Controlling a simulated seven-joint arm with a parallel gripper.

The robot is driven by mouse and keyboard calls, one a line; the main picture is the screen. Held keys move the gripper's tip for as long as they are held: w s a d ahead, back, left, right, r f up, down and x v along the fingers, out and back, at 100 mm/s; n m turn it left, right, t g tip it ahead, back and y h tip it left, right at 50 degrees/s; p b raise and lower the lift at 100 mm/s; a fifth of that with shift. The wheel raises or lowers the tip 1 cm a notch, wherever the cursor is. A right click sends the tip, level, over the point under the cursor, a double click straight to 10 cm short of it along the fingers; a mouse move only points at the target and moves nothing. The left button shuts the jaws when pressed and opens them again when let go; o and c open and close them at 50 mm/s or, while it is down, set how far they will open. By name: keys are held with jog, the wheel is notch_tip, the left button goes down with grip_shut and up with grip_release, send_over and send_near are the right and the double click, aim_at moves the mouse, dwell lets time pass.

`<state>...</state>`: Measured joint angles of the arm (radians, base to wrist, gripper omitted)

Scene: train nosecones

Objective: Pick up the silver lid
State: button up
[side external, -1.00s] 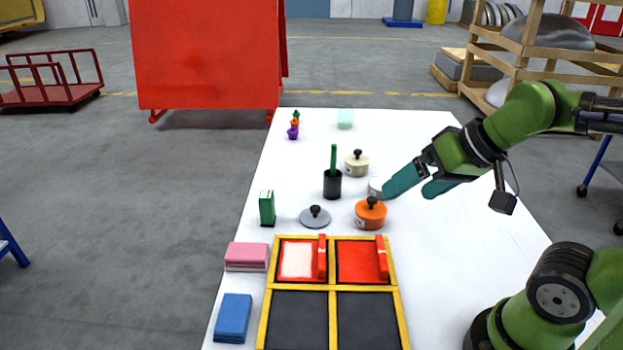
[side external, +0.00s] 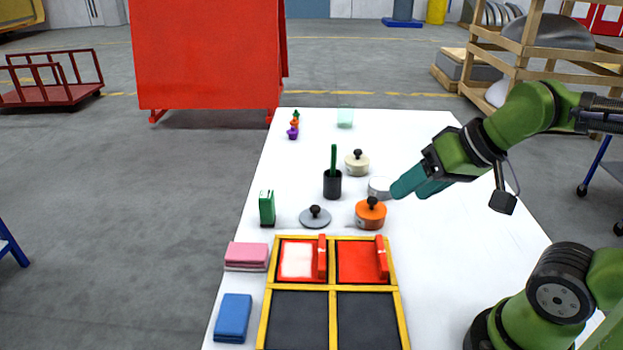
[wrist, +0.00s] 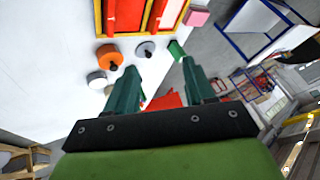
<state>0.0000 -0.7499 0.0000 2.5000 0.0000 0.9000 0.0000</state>
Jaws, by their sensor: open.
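The silver lid (side external: 315,217) is a grey disc with a black knob. It lies flat on the white table, left of the orange pot (side external: 370,213) and just behind the yellow-framed tray. It also shows in the wrist view (wrist: 146,48), beyond my fingers. My gripper (side external: 407,186) has teal fingers and hangs above the table, right of and apart from the lid. In the wrist view its fingers (wrist: 158,82) are spread and empty. A pale grey-white pot (side external: 379,187) stands beside the fingertips in the side view.
A black cup with a green stick (side external: 332,184) stands behind the lid, and a cream pot (side external: 357,163) is farther back. A green box (side external: 267,208) is left of the lid. The yellow-framed tray (side external: 332,287) lies in front. The table's right side is mostly clear.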

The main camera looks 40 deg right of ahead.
jog(key=w+d+f+n+t+h, duration=0.1)
jog(key=w+d+f+n, duration=0.2)
jog(key=w+f+n, duration=0.35)
jog(key=w+d+f+n+t+h, duration=0.1)
jog(key=w+d+f+n+h, duration=0.15)
jog(key=w+n, duration=0.65)
jog(key=n+t, duration=0.2)
jog(key=n, duration=1)
send_near(314, 207)
jog(key=d+r, duration=0.2)
jog(key=d, duration=0.1)
jog(key=f+n, duration=0.1)
jog(key=n, duration=0.2)
jog(key=f+n+t, duration=0.1)
jog(key=n, duration=0.2)
jog(key=w+a+f+n+t+y, duration=0.1)
jog(key=f+n, duration=0.1)
jog(key=n, duration=0.1)
jog(key=shift+a+n, duration=0.1)
jog(key=shift+n, duration=0.25)
jog(key=n, duration=0.2)
jog(key=shift+w+a+f+n+y, duration=0.15)
jog(key=shift+a+f+n+y, duration=0.15)
jog(key=shift+f, duration=0.1)
jog(key=x, duration=0.7)
jog(key=shift+w, duration=0.15)
grip_shut()
jog(key=shift+r, duration=0.1)
